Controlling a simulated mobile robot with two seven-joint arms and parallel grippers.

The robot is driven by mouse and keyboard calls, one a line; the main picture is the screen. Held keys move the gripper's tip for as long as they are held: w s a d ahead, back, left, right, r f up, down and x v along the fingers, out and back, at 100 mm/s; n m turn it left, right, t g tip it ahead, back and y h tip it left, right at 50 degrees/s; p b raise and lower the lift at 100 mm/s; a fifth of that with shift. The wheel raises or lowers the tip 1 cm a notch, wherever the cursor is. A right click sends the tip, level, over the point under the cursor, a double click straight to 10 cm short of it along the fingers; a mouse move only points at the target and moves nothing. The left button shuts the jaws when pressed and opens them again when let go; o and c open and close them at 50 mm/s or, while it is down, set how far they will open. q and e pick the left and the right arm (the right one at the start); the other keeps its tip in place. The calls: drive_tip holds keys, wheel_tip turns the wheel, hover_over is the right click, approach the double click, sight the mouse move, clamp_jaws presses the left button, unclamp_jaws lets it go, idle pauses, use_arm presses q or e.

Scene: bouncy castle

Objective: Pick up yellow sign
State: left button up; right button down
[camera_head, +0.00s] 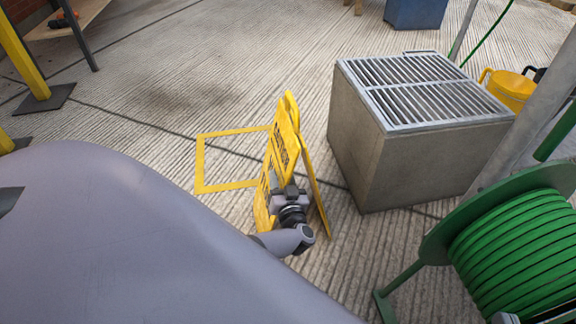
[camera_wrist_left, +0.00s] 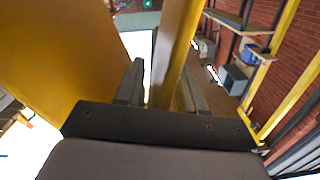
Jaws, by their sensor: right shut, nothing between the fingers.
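The yellow sign (camera_head: 281,150) is a folding A-frame with dark lettering. It stands on the ribbed concrete floor in the middle of the head view. My left gripper (camera_head: 290,188) is low at the sign, seemingly between its two panels, and hides part of it. In the left wrist view, my left gripper (camera_wrist_left: 160,92) has its fingers apart. A yellow edge of the sign (camera_wrist_left: 178,45) runs between them, with a gap beside the left finger. A broad yellow panel fills the left of that view. My right gripper is not in view.
A concrete block with a metal grate (camera_head: 425,90) stands close right of the sign. A yellow square outline (camera_head: 199,165) marks the floor left of the sign.

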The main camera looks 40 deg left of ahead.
use_arm(q)
drive_tip(key=shift+w+a, duration=0.15)
drive_tip(key=shift+a, duration=0.05)
clamp_jaws()
idle(1.4)
drive_tip(key=shift+r, duration=0.15)
